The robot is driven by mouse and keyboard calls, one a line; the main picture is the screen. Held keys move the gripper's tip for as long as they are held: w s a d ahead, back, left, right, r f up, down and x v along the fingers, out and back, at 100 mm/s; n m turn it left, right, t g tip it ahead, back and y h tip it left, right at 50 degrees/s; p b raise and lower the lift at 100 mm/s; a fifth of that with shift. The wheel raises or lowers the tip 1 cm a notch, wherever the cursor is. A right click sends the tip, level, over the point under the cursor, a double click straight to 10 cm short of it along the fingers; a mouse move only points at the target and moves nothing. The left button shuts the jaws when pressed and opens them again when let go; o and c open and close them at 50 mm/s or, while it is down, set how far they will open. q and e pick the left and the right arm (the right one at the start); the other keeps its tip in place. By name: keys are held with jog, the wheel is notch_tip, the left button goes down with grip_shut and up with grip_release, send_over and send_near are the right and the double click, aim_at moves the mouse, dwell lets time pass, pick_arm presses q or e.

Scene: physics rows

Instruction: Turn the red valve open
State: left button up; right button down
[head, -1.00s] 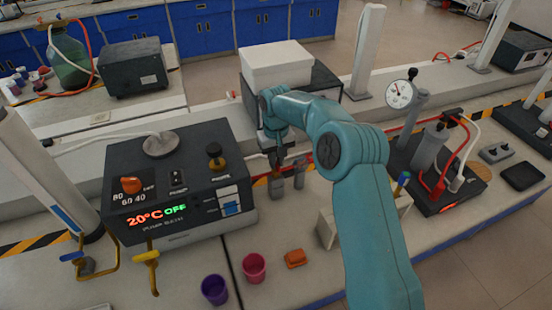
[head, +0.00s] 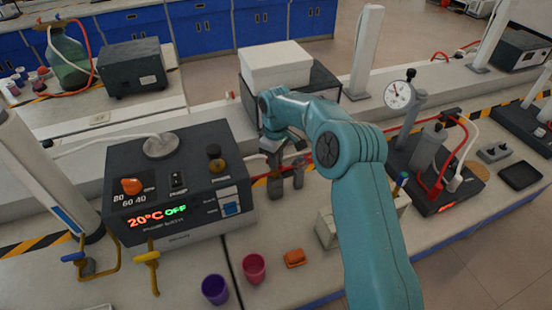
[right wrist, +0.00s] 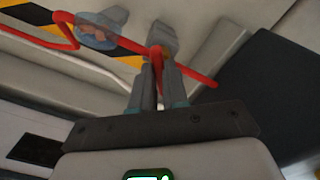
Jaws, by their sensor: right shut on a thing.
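The red valve (right wrist: 156,53) shows in the right wrist view as a narrow red handle between my fingertips, in front of a grey fitting. My right gripper (right wrist: 158,72) is shut on this handle. In the head view my right gripper (head: 277,160) is at the back of the bench, just right of the pump bath, above two grey upright fittings (head: 298,179). The handle is mostly hidden there by the gripper and arm. My left gripper is in neither view.
The pump bath (head: 175,185) stands close on the left. A red tube (right wrist: 100,34) runs beside the fitting. A purple cup (head: 215,289), a red cup (head: 253,268) and an orange block (head: 294,258) are in front. A white holder (head: 328,228) stands beside my arm.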

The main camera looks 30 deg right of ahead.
jog(key=n, duration=0.5)
jog(key=shift+w+a+n, duration=0.15)
jog(key=shift+n, duration=0.15)
jog(key=n, duration=0.4)
jog(key=shift+f+n+p, duration=0.15)
jog(key=shift+n+p, duration=0.25)
jog(key=shift+a, duration=0.1)
